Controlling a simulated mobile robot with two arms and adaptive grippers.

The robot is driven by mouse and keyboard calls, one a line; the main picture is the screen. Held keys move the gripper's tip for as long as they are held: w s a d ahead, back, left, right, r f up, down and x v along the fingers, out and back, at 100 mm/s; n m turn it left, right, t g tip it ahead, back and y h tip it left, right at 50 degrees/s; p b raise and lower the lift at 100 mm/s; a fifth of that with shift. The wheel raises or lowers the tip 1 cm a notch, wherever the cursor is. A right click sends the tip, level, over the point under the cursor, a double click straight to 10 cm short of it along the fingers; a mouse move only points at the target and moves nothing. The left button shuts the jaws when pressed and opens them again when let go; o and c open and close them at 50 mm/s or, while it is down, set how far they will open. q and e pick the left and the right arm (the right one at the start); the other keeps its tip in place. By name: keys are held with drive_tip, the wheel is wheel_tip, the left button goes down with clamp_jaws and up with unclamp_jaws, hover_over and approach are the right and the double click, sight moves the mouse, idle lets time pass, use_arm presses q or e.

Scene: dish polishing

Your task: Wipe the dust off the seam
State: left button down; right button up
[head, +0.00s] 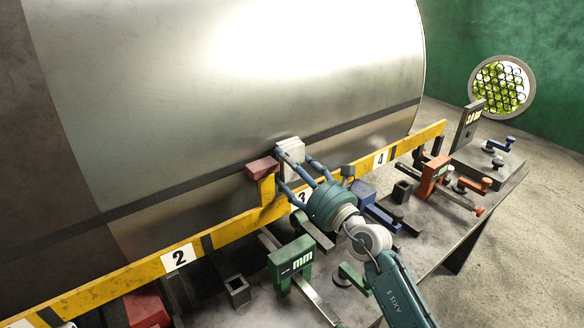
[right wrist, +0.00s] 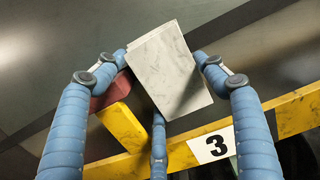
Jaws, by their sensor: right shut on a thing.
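A large grey metal cylinder (head: 230,80) fills the back left in the head view. A dark band, which looks like the seam (head: 170,198), runs along its side and shows behind the fingers in the right wrist view (right wrist: 225,38). My right gripper (head: 297,165) has blue fingers shut on a pale grey-white block-like pad (head: 289,146), also seen in the right wrist view (right wrist: 168,66). The pad overlaps the band above label 3; I cannot tell whether it touches the metal. Dust is not clearly distinguishable from the grey stains. My left gripper is not in view.
A yellow rail (head: 225,231) with numbered labels runs in front of the cylinder. A red block on a yellow bracket (head: 264,170) stands just left of the pad. A green gauge (head: 291,262), an orange gauge (head: 433,175) and other tools crowd the table (head: 478,205).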

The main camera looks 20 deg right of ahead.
sight(303, 161)
drive_tip(key=shift+w+a, duration=0.15)
drive_tip(key=shift+w, duration=0.25)
drive_tip(key=shift+w+d+f+b, duration=0.1)
drive_tip(key=shift+w+d+b, duration=0.1)
drive_tip(key=shift+d+b, duration=0.35)
drive_tip(key=shift+w+d+b, duration=0.2)
drive_tip(key=shift+d, duration=0.55)
drive_tip(key=shift+w+d, duration=0.2)
drive_tip(key=shift+d, duration=0.45)
drive_tip(key=shift+w+r, duration=0.15)
drive_tip(key=shift+r, duration=0.05)
drive_tip(key=shift+s+a+r+p, duration=0.1)
drive_tip(key=shift+s+a+p, duration=0.15)
drive_tip(key=shift+a+p, duration=0.5)
drive_tip(key=shift+s+a+p, duration=0.25)
drive_tip(key=shift+a+p, duration=0.35)
drive_tip(key=shift+a, duration=0.05)
drive_tip(key=shift+s+a+p, duration=0.2)
drive_tip(key=shift+a+p, duration=0.1)
drive_tip(key=shift+a, duration=0.25)
